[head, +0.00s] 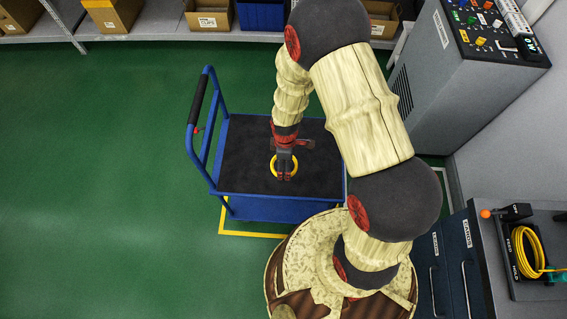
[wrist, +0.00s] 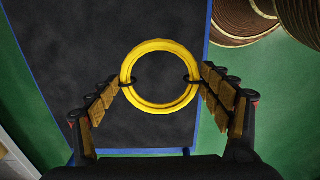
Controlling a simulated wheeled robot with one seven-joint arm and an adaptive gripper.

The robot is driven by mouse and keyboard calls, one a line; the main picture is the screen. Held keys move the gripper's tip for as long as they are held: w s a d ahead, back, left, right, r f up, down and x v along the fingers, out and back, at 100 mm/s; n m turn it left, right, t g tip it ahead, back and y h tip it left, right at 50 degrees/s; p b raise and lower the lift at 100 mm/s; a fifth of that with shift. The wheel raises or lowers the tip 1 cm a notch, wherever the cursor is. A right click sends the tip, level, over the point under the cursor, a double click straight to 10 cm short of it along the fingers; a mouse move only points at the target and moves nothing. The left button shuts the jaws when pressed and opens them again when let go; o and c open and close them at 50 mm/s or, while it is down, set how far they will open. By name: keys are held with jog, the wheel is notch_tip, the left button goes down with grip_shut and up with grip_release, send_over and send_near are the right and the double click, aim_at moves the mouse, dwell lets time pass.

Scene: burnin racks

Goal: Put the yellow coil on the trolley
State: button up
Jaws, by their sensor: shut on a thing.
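The yellow coil (head: 271,167) is a ring with dark ties on two sides. It is over the black deck of the blue trolley (head: 243,150), near the middle of the deck. My gripper (head: 284,174) points down and is shut on the coil. In the wrist view the coil (wrist: 160,108) sits between the two fingertips of my gripper (wrist: 163,78), held at its left and right sides. The trolley deck (wrist: 70,45) lies behind it. I cannot tell whether the coil touches the deck.
The trolley's push handle (head: 199,98) rises at its left side. A grey console (head: 455,75) stands to the right. A bench (head: 490,255) with another yellow coil (head: 525,252) in a black holder is at the lower right. The green floor (head: 100,180) on the left is clear.

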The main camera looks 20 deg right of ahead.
jog(key=w+f, duration=0.1)
jog(key=w+f+b, duration=0.1)
jog(key=f, duration=0.1)
jog(key=w+f, duration=0.2)
jog(key=shift+d+f+b, duration=0.2)
jog(key=shift+d+b, duration=0.2)
jog(key=shift+w+f+b, duration=0.15)
jog(key=shift+f+b, duration=0.65)
jog(key=shift+f, duration=0.8)
jog(key=shift+f, duration=0.1)
jog(key=o, duration=1.1)
jog(key=shift+o, duration=0.4)
